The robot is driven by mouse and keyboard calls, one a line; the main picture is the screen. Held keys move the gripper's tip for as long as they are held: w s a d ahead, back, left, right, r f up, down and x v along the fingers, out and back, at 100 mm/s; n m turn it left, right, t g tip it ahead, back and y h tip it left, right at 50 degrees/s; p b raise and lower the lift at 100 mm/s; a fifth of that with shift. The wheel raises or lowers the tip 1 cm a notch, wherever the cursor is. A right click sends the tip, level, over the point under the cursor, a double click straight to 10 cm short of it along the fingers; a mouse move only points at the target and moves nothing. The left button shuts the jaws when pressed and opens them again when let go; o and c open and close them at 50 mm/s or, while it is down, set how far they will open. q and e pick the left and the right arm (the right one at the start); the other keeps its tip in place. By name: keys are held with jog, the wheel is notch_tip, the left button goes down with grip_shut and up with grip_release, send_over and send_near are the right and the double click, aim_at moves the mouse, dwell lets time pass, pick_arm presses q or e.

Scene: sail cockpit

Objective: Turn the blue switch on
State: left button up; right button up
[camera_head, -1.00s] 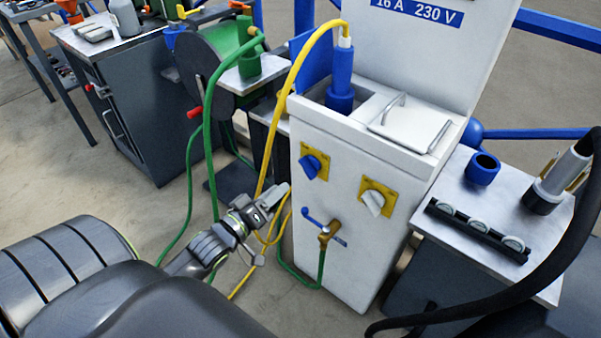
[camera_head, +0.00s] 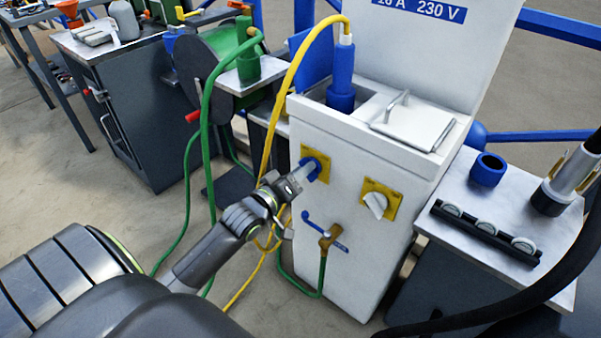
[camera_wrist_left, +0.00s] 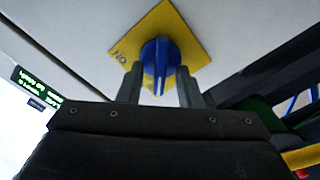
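The blue switch (camera_head: 321,161) is a rotary knob on a yellow square plate, on the front of the white cabinet (camera_head: 335,265). My left gripper (camera_head: 306,173) is at this knob and partly covers it. In the left wrist view, the blue switch (camera_wrist_left: 160,50) shows its handle pointing down between my two fingers. The fingers of my left gripper (camera_wrist_left: 160,84) are apart, one on each side of the handle, with gaps showing. Lettering reading ON, upside down, is on the plate's left corner; lettering near the bottom corner is partly hidden. My right gripper is not in view.
A white switch (camera_head: 376,204) on a yellow plate is right of the blue one. A brass tap (camera_head: 328,237) with a blue lever is below. Yellow (camera_head: 285,95) and green (camera_head: 206,130) hoses hang left of the cabinet. A side table (camera_head: 530,215) stands right.

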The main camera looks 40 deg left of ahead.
pick_arm(q)
grip_shut()
dwell(0.4)
jog(key=shift+s+d+m+b, duration=0.15)
jog(key=shift+m+b, duration=0.4)
jog(key=shift+m, duration=2.45)
jog(key=shift+w+d+m+b, duration=0.15)
jog(key=shift+m+b, duration=0.35)
jog(key=shift+m, duration=2.5)
jog(key=shift+s+d+m+b, duration=0.15)
jog(key=shift+m+b, duration=0.4)
jog(key=shift+m, duration=2.45)
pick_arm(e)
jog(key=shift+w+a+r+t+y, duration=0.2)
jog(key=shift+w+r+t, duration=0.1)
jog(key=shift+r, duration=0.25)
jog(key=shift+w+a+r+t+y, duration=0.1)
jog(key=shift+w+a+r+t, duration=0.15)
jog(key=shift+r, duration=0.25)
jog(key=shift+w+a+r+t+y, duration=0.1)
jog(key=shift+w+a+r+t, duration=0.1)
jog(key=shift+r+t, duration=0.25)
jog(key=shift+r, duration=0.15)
